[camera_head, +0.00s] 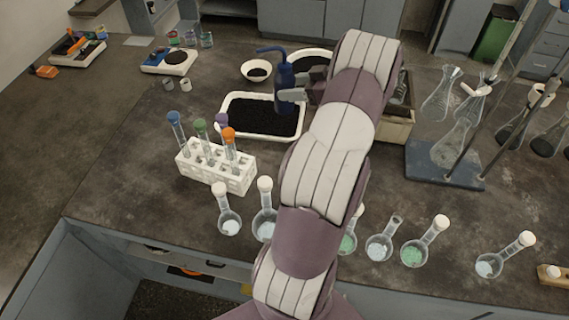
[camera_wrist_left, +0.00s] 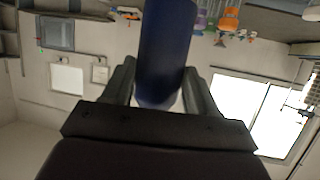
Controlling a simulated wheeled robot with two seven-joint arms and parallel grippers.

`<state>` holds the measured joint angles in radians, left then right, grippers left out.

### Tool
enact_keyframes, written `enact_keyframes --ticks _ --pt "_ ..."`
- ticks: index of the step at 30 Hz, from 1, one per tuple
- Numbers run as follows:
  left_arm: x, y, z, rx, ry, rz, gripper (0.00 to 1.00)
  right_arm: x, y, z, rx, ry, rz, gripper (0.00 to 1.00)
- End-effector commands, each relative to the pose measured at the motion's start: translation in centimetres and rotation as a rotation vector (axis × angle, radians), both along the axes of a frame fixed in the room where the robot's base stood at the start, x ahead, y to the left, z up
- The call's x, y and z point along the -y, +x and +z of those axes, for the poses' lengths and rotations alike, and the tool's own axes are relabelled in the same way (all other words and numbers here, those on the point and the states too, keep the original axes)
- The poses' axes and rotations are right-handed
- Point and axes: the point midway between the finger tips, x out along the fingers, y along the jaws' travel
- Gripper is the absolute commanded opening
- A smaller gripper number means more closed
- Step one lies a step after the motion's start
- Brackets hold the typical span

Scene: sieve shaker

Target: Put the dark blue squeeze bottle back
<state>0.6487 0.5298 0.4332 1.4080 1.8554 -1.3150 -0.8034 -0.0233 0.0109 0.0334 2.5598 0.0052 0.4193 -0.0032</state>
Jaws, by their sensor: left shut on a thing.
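The dark blue squeeze bottle (camera_head: 286,88) has a bent blue spout at its top and looks upright in the head view. My left gripper (camera_head: 291,95) is shut on the bottle's body, at the far side of the bench. The bottle appears just right of and above the white tray of dark grains. In the left wrist view the bottle (camera_wrist_left: 165,50) stands between the two fingers (camera_wrist_left: 160,88). My arm hides part of the bench behind it. My right gripper is not in view.
A white tray of dark grains (camera_head: 228,130) lies beside the bottle. A white tube rack (camera_head: 215,172) stands in front of it. A small white bowl (camera_head: 257,70) is behind. Several round flasks line the front edge. A flask stand (camera_head: 445,165) is at right.

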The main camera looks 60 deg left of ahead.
Motion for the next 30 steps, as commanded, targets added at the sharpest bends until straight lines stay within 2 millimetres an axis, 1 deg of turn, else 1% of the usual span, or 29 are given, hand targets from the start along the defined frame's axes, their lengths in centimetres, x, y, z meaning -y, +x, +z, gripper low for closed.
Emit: enact_keyframes --ticks 1,5,8,11,12,14,15,18,21,23,25,30 --pt "0.0 0.0 -1.9 0.000 0.001 0.000 0.46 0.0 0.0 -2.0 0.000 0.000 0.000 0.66" --pt "0.0 0.0 -4.5 0.000 0.002 -0.001 0.46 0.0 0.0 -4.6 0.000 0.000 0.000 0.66" --pt "0.1 0.0 -6.8 0.000 0.001 0.000 0.46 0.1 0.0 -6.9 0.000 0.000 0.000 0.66" --pt "0.1 0.0 -9.4 0.000 0.001 0.000 0.46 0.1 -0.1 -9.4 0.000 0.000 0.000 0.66" --pt "0.1 0.0 -10.6 0.000 0.001 0.000 0.46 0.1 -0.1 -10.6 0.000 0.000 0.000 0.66" --pt "0.1 0.0 -12.3 0.000 0.001 0.000 0.46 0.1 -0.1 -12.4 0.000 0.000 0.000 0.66" --pt "0.1 0.0 -13.6 0.000 0.001 0.000 0.46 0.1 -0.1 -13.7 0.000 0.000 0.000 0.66" --pt "0.1 0.0 -16.3 0.000 0.002 -0.001 0.46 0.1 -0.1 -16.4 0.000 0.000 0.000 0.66" --pt "0.1 0.0 -17.6 0.001 0.003 0.000 0.46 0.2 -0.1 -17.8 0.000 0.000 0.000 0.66" --pt "0.1 0.0 -18.0 0.001 0.003 0.000 0.46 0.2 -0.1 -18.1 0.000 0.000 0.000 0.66" --pt "0.1 -0.1 -18.9 -0.003 0.000 -0.001 0.46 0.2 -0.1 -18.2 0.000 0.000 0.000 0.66" --pt "0.2 -0.1 -22.6 -0.003 0.000 0.000 0.46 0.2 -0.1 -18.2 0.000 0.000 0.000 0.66"
